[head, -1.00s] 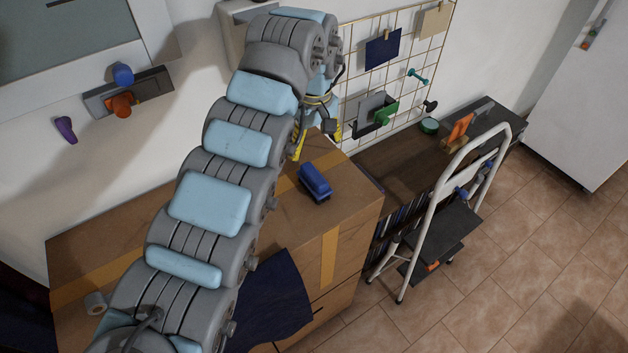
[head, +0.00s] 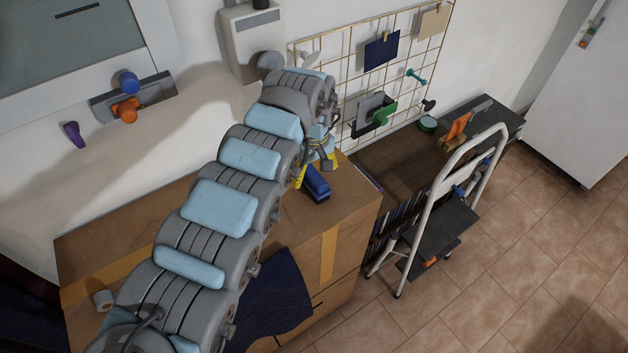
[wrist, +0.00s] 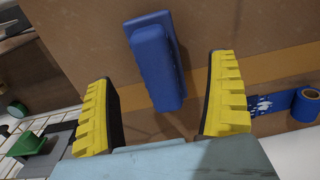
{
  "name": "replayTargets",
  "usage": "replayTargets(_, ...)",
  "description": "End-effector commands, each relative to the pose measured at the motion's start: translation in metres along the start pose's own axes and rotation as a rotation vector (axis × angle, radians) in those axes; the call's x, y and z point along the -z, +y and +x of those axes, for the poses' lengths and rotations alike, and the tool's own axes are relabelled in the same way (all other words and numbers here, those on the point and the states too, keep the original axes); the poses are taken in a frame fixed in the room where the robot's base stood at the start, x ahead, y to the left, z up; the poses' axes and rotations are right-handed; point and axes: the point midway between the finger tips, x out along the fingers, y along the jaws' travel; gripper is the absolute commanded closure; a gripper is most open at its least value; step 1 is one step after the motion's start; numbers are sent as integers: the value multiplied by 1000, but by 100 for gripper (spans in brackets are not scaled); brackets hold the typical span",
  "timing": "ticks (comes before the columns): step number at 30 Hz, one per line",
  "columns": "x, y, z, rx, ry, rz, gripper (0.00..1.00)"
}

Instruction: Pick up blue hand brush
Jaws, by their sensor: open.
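The blue hand brush (head: 316,181) lies on the brown cabinet top (head: 345,195), near its back right corner in the head view. In the wrist view the brush (wrist: 155,58) points up and down the picture, its lower end between the two yellow fingers. My gripper (wrist: 162,75) is open, with one finger on each side of the brush and a visible gap on both sides. In the head view my gripper (head: 312,174) is just above and beside the brush, partly hidden by my arm. I cannot tell the exact height between fingers and brush.
A dark blue cloth (head: 272,305) hangs over the cabinet's front edge. A wire grid (head: 345,75) with hung items stands behind. A white step stool (head: 440,215) stands to the right. A blue roll (wrist: 306,104) lies right of the fingers in the wrist view.

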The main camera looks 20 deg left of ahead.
Motion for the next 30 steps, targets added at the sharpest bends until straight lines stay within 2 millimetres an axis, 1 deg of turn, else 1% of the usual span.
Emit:
replayTargets(2,0,0,6,3,-3,0,11)
replayTargets(6,0,1,28,3,-5,0,11)
replayTargets(9,0,0,37,2,-4,-1,11)
replayTargets(15,2,1,39,0,-1,-1,11)
replayTargets(16,2,1,38,0,0,-1,13)
replayTargets(17,2,1,38,0,0,-1,21)
replayTargets(18,2,1,38,0,0,-1,33)
replayTargets(20,2,1,38,0,0,-1,50)
replayTargets(21,2,1,38,0,0,-1,61)
replayTargets(23,2,1,38,0,0,-1,79)
replayTargets(24,2,1,38,0,0,-1,83)
replayTargets(30,2,1,38,0,0,-1,83)
